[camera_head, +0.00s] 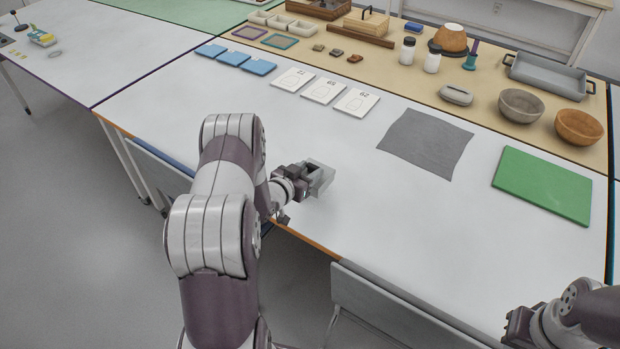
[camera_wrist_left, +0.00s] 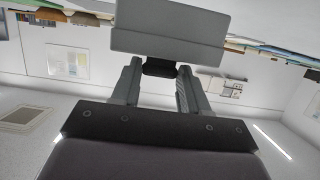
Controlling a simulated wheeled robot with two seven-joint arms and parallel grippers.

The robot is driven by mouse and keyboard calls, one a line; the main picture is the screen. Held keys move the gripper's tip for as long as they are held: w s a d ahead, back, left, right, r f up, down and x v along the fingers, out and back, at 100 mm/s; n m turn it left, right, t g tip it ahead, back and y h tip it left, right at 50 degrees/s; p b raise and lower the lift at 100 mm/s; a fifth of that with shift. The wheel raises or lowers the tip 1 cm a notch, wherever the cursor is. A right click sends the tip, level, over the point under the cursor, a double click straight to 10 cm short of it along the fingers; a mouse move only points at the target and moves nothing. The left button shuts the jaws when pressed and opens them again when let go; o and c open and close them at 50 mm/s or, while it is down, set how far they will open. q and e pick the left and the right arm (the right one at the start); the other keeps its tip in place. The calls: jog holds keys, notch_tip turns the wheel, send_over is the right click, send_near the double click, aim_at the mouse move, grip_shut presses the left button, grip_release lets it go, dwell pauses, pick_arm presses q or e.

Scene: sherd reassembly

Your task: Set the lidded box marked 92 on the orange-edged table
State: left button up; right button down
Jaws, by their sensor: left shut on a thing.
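My left gripper (camera_head: 302,180) is shut on a small grey box (camera_head: 322,178) and holds it near the front edge of the white orange-edged table (camera_head: 400,230). I cannot tell in the head view whether the box is just above the top or touching it. In the left wrist view the grey box (camera_wrist_left: 170,38) spans the fingertips (camera_wrist_left: 160,68), with a flat plain side showing.
Three white numbered cards (camera_head: 323,90) and several blue squares (camera_head: 232,55) lie at the back left. A grey cloth (camera_head: 426,142) and a green board (camera_head: 542,184) lie to the right. Bowls (camera_head: 521,105) and jars stand behind. The table's front middle is clear.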

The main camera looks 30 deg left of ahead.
pick_arm(q)
jog(key=f, duration=0.4)
jog(key=shift+a+f, duration=0.1)
jog(key=shift+a, duration=0.2)
jog(key=shift+w+d, duration=0.1)
jog(key=shift+f, duration=0.2)
jog(key=o, duration=1.2)
jog(key=shift+c, duration=0.2)
